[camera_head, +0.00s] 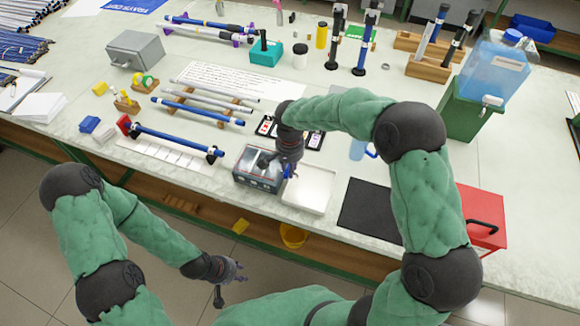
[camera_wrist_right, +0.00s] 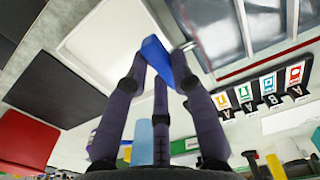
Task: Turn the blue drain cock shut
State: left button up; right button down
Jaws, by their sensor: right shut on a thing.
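The blue drain cock (camera_wrist_right: 156,58) sits on a short metal stub at the side of a grey metal tank (camera_head: 245,178). My right gripper (camera_wrist_right: 160,68) is shut on the cock's blue handle, with fingers on both sides of it in the right wrist view. In the head view the right gripper (camera_head: 289,168) is at the tank's right side and hides most of the cock. My left gripper (camera_head: 240,270) hangs low in front of the bench, away from the tank. Its fingers are too small to judge.
A white tray (camera_head: 318,205) lies right of the tank, under the cock. A black mat (camera_head: 368,207) and a red box (camera_head: 484,215) lie further right. Lettered cards (camera_wrist_right: 258,92) stand near the tank. Rods (camera_head: 180,140) on stands fill the left.

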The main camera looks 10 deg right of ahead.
jog(key=c, duration=1)
grip_release()
jog(key=shift+c, duration=0.2)
